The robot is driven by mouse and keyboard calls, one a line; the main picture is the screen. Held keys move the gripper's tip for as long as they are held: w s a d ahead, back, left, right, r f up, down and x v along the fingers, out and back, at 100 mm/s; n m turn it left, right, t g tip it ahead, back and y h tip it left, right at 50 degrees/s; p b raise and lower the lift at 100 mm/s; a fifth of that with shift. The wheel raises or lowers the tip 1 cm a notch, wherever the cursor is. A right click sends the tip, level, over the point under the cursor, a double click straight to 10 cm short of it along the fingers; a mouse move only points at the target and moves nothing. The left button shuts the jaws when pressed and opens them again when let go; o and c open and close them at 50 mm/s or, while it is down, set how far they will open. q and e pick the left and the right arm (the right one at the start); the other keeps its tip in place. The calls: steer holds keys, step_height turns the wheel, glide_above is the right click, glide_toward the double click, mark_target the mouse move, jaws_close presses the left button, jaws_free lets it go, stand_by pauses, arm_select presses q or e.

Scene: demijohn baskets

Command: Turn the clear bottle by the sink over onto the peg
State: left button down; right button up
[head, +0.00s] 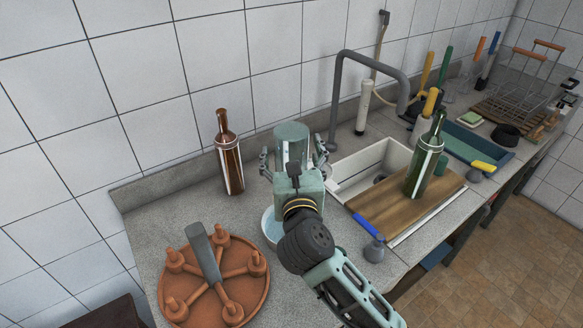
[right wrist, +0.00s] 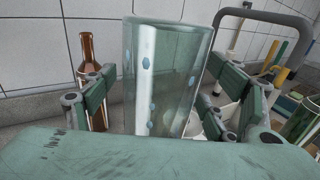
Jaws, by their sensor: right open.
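The clear bottle (head: 291,151) shows as a wide see-through cylinder with bluish spots, behind my right gripper on the counter left of the sink (head: 345,172). No narrow neck shows on it; its lower part is hidden. My right gripper (head: 292,165) is open, with a finger on each side of it. In the right wrist view the clear bottle (right wrist: 165,75) stands between the spread fingers, slightly tilted in the picture. I cannot tell whether they touch it. A round terracotta rack (head: 262,300) with several upright pegs (head: 232,312) is at the front left. My left gripper is out of view.
A brown bottle (head: 228,160) stands by the wall. A green bottle (head: 425,165) stands on a wooden board (head: 400,205) over the sink. A grey tap (head: 338,95) arches behind. A pale round dish (head: 269,228) is partly under my right gripper. Brushes and a wire rack crowd the right.

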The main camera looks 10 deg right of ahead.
steer(key=shift+c, duration=0.3)
steer(key=shift+s, duration=0.1)
jaws_close()
steer(key=shift+r, duration=0.1)
